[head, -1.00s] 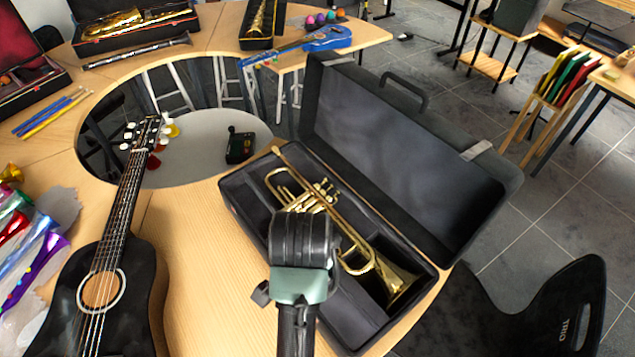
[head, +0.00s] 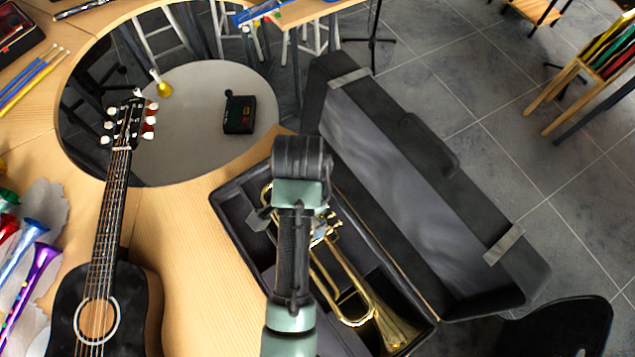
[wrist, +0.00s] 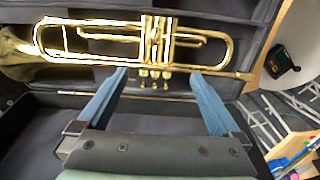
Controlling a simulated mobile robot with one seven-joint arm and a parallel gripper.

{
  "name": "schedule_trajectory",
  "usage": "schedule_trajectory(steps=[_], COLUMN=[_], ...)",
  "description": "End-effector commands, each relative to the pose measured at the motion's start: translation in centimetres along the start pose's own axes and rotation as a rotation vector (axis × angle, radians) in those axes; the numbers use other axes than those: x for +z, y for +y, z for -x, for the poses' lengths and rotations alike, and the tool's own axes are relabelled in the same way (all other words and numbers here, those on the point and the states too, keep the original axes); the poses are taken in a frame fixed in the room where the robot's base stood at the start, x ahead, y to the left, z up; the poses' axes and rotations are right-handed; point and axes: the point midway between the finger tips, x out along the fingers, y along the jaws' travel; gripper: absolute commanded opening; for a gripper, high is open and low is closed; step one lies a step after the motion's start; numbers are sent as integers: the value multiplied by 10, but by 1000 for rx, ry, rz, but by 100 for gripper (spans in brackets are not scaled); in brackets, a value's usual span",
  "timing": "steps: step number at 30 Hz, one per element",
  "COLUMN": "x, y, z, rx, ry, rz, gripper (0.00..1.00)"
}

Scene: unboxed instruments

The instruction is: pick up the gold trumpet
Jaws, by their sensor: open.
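The gold trumpet (head: 345,290) lies in its open dark case (head: 240,222) on the wooden table. In the head view my arm hides part of the trumpet. The whole length of the trumpet (wrist: 155,45) nearly shows in the wrist view, with its bell at the left edge. My gripper (wrist: 160,72) is open and empty, its two blue fingers apart. In the picture the fingertips reach the trumpet's lower edge, one on each side of the valve ends. I cannot tell whether they touch it.
The raised case lid (head: 400,180) stands to the right of the trumpet. A black guitar (head: 100,290) lies on the table at left. A small black device (head: 239,114) sits on a grey round surface. A dark chair (head: 565,325) is at lower right.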

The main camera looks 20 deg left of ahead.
Motion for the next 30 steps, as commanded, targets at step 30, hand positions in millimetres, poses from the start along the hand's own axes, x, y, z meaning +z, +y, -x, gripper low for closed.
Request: schedule_trajectory(steps=[30], x=[-4], y=[3], z=[-113], rx=[-1], ry=[1], rz=[0], gripper=[100])
